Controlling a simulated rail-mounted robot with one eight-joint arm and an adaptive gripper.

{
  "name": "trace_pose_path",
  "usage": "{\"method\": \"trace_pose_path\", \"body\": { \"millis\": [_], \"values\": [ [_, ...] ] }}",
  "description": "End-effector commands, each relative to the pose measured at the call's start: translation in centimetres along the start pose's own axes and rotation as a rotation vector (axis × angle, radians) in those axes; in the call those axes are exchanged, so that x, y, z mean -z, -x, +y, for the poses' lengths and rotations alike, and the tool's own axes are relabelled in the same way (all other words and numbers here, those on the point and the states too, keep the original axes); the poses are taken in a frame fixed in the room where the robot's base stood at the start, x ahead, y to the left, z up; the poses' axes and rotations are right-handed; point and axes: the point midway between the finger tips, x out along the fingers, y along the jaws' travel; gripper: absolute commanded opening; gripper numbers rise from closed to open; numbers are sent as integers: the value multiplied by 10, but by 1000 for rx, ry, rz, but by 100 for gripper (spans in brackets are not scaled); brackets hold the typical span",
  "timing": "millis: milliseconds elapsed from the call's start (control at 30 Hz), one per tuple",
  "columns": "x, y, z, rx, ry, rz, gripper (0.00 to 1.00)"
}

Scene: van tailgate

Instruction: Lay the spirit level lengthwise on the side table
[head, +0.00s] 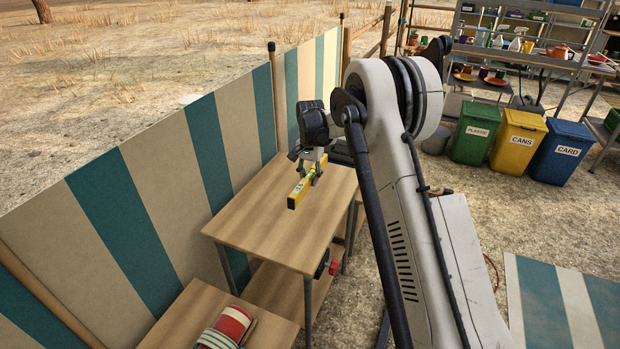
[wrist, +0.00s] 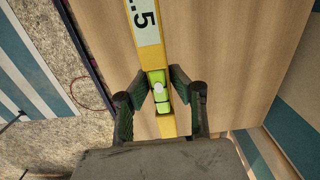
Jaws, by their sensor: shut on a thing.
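The spirit level (head: 301,188) is a yellow bar with a green vial. My gripper (head: 314,170) is shut on it near its middle, over the wooden side table (head: 250,226). In the wrist view the level (wrist: 148,32) runs from the top edge down between the two fingers of my gripper (wrist: 160,92), with a white label reading ".5" on it. The level points roughly along the table's length. I cannot tell whether it touches the tabletop or hangs a little above it.
A striped windbreak (head: 150,190) stands along the table's left side. A lower wooden surface (head: 180,318) with a red striped roll (head: 226,328) is in front. Green, yellow and blue bins (head: 518,139) stand at the right, below shelves. The tabletop's near part is bare.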

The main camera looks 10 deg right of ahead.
Motion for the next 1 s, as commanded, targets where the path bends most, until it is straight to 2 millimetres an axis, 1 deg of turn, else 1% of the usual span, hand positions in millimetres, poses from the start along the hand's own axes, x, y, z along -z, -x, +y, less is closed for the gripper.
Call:
{"method": "trace_pose_path", "body": {
  "millis": [267, 800, 1000],
  "values": [
    [0, -19, 0, 0, 1, 0, 0],
    [0, -66, 0, 0, 1, 0, 0],
    [0, -79, 0, 0, 1, 0, 0]
  ]
}}
